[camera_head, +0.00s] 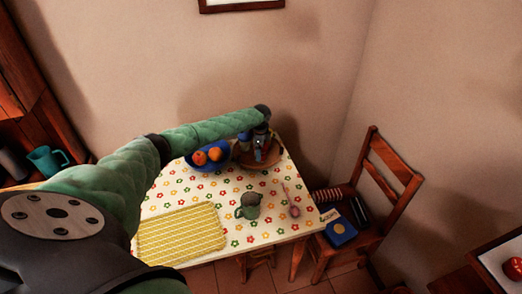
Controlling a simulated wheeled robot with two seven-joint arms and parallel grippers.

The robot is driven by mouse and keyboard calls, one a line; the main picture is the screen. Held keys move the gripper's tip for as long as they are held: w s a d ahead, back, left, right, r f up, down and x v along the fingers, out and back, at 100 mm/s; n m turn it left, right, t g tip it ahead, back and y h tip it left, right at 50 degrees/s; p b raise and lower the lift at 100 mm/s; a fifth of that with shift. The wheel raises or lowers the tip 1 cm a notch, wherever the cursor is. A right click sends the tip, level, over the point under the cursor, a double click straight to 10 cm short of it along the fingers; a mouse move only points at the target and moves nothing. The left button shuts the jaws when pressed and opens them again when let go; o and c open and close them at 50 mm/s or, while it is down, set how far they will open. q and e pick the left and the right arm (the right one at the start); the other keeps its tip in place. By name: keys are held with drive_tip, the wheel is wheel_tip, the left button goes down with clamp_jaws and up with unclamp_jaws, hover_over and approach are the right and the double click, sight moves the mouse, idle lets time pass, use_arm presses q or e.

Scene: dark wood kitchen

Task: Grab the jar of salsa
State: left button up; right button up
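My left arm reaches in from the left over the flowered table, and my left gripper (260,141) points down at the table's far end. It is over a round brown tray (272,161) that holds small dark, jar-like items. The gripper and arm partly cover these items. They are too small and dark for me to tell which one is the jar of salsa. I cannot see whether the fingers are open or closed on anything. My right gripper is out of view.
A blue bowl of oranges (224,160) sits left of the tray. A grey-green mug (249,206), a pinkish spoon-like item (294,211) and a yellow mat (181,235) lie nearer. A wooden chair (387,177) stands right; walls close in behind the table.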

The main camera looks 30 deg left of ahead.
use_arm(q)
drive_tip(key=shift+f, duration=0.35)
drive_tip(key=c, duration=1.3)
